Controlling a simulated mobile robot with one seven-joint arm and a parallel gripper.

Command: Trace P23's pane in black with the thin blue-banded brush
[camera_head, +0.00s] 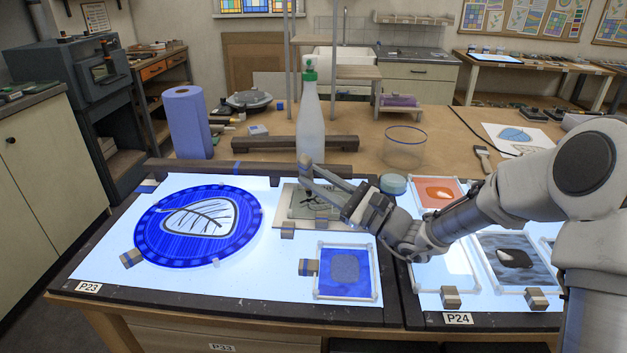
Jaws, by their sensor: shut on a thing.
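P23's light table (88,288) carries a round blue glass pane (160,245) with a white leaf outlined and veined in dark lines. A small framed blue square pane (345,287) with a grey patch in its middle lies at the right of the same table. My gripper (303,170) reaches in from the right, over the back part of the table above a pale sheet or board (290,215) with dark green marks. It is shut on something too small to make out. I cannot make out the blue-banded brush.
A tall white bottle (310,115) with a green cap stands just behind my gripper. A clear jar (404,150), a round pale green container (393,184) and a blue roll (190,125) stand nearby. Small blocks (131,258) sit around the panes. P24's table (458,319) adjoins on the right.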

